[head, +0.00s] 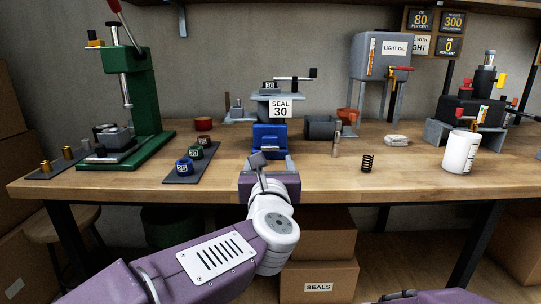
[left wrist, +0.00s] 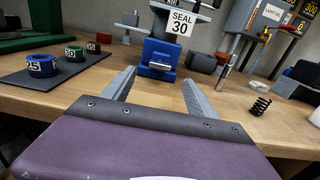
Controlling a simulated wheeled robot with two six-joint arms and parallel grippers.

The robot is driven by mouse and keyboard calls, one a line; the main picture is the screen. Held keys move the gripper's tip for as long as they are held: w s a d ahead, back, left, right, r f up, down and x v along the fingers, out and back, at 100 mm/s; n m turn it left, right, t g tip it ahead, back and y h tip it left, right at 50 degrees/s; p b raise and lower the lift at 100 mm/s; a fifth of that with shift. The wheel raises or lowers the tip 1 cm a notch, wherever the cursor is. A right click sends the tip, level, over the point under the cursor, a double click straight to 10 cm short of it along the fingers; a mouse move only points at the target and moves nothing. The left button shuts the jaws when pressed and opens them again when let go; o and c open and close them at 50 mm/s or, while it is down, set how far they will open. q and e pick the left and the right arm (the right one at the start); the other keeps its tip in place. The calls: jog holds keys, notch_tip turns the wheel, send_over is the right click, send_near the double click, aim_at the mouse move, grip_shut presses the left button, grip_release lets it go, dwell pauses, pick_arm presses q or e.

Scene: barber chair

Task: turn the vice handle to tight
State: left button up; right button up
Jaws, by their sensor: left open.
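The blue vice (head: 270,138) stands at the middle of the bench near its front edge; it also shows in the left wrist view (left wrist: 160,52). Its handle looks like the pale grey bar (left wrist: 148,66) lying about level across the front of the vice. My left gripper (head: 273,161) is in front of the vice at the bench edge, pointing at it. In the left wrist view my left gripper (left wrist: 160,82) is open, its two fingers wide apart, with nothing between them. The handle is ahead of the fingers, apart from them. In the head view the gripper partly hides the vice's front.
A grey press with a SEAL 30 sign (head: 280,107) rises behind the vice. A mat (head: 183,178) with numbered rings lies left, by the green press (head: 150,100). A spring (head: 367,163) and white beaker (head: 460,152) stand right.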

aim_at(270, 148)
pick_arm(q)
jog(key=shift+w+d+f, duration=0.1)
jog(key=shift+w, duration=0.15)
jog(key=w, duration=0.9)
jog(key=shift+s, duration=0.1)
jog(key=shift+c, duration=0.4)
jog(key=c, duration=1.3)
